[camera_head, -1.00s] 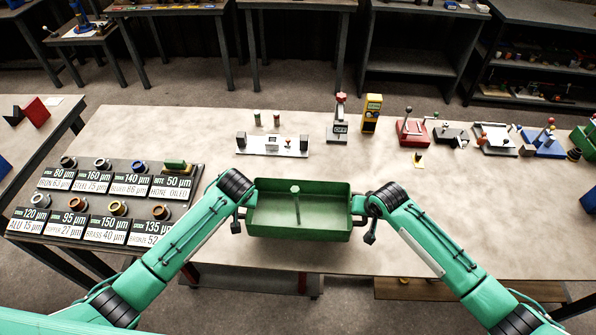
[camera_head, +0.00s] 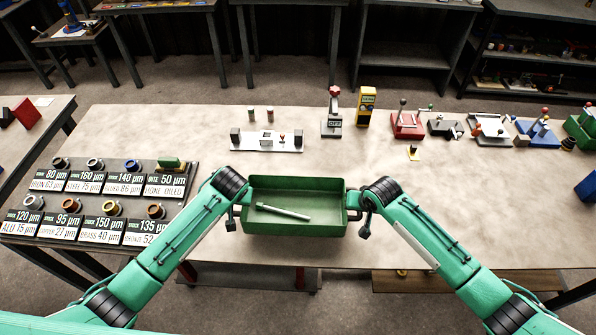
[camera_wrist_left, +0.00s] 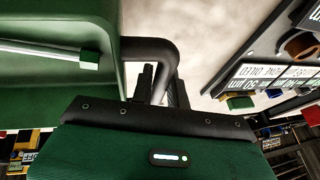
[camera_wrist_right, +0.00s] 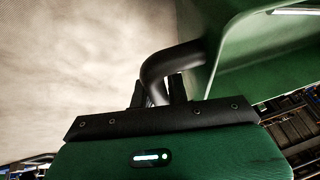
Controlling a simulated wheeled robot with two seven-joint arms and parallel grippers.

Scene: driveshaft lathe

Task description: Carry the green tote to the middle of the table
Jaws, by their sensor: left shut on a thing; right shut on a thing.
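The green tote (camera_head: 270,226) is at the front edge of the table (camera_head: 420,230), between my two arms. A pale green driveshaft (camera_head: 284,211) lies slantwise inside it. My left gripper (camera_head: 240,210) is at the tote's left side, shut on its black handle, which shows in the left wrist view (camera_wrist_left: 160,52). My right gripper (camera_head: 360,212) is at the right side, shut on the other black handle, seen in the right wrist view (camera_wrist_right: 165,66). I cannot tell whether the tote's bottom touches the table.
A labelled board with several rings (camera_head: 110,200) lies left of the tote. A white fixture (camera_head: 266,141), a red-topped press (camera_head: 332,115) and a yellow device (camera_head: 365,106) stand behind it. Several fixtures, including a red one (camera_head: 407,125), stand at the back right. The table's middle is mostly clear.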

